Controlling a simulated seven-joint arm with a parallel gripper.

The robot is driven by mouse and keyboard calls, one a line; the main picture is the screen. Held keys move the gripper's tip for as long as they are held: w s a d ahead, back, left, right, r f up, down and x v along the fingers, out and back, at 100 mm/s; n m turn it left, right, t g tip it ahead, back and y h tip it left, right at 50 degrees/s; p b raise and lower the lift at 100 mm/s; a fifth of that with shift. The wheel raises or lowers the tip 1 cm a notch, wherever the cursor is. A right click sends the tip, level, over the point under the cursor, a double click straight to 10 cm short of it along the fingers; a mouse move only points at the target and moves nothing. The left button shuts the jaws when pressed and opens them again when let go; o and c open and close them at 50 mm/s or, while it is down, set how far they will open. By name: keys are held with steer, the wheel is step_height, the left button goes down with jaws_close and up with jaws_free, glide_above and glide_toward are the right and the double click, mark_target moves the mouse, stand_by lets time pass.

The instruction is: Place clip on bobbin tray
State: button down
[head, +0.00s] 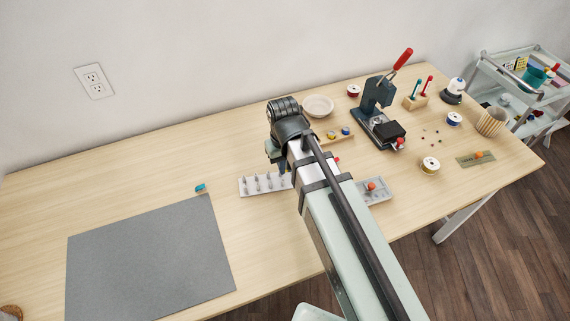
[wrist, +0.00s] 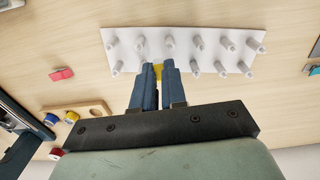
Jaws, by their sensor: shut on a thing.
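My gripper (wrist: 158,72) is shut on a small yellow thing (wrist: 158,70), which looks like the clip. Only a little of it shows between the blue fingertips. The white tray with rows of upright pegs (wrist: 182,52) looks like the bobbin tray. In the wrist view, the fingertips are at its near edge, between two pegs of the near row. I cannot tell whether the clip touches the tray. In the head view, the tray (head: 248,192) is partly hidden by my arm, which also hides the clip. The gripper (head: 282,168) barely shows there.
A wooden holder with bobbins (wrist: 95,108) and a pink-red clip-like piece (wrist: 61,74) lie left in the wrist view. In the head view, a teal piece (head: 200,188) lies by the grey mat (head: 150,260). A press (head: 378,115) stands back right. The table's left back is clear.

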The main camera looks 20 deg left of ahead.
steer(key=shift+f, duration=0.2)
steer(key=c, duration=1.2)
jaws_free()
steer(key=shift+s+a+r, duration=0.1)
steer(key=shift+r, duration=6.15)
steer(key=shift+o, duration=0.5)
